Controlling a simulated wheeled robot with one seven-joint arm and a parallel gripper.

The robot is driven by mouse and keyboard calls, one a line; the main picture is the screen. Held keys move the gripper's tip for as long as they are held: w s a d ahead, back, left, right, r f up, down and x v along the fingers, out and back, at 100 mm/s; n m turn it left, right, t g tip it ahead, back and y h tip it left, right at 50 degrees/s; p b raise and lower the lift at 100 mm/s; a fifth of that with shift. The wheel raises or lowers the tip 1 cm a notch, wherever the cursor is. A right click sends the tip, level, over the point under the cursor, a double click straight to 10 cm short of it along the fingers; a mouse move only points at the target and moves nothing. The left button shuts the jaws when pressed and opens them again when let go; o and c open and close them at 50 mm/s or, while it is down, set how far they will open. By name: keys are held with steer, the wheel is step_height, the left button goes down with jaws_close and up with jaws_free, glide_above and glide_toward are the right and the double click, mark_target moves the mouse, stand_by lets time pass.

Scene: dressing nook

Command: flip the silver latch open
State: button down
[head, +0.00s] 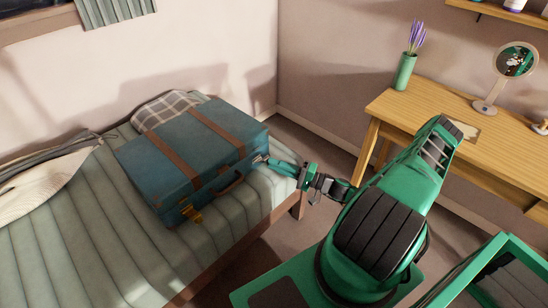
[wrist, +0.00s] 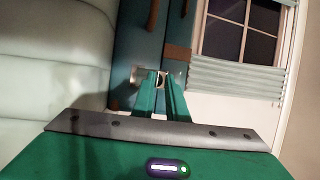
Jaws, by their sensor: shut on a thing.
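A blue suitcase (head: 190,140) with two brown straps lies closed on the bed. The silver latch (wrist: 139,75) is on its front face near the right end, and it also shows small in the head view (head: 259,158). My gripper (wrist: 161,77) is at the latch, with its two green fingers shut on part of it. In the head view my gripper (head: 267,161) reaches the suitcase from the right. The fingers hide part of the latch, and I cannot tell how far it is turned.
The bed (head: 120,250) has a ribbed green cover, with a checked pillow (head: 165,110) behind the suitcase. A wooden table (head: 440,105) with a green vase (head: 404,72) and a round mirror (head: 514,62) stands at the right. Floor shows between bed and table.

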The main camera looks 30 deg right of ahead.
steer(key=f, duration=0.1)
steer(key=w+f, duration=0.1)
steer(key=f, duration=0.1)
steer(key=shift+a, duration=0.2)
steer(key=c, duration=2.1)
jaws_free()
steer(key=shift+s+d+r, duration=0.15)
steer(key=shift+r, duration=0.1)
steer(key=shift+o, duration=0.6)
steer(key=shift+s+r, duration=0.1)
steer(key=shift+r, duration=0.15)
steer(key=v, duration=1)
steer(key=shift+s+d, duration=0.3)
steer(key=shift+a+g, duration=0.1)
steer(key=shift+g, duration=0.2)
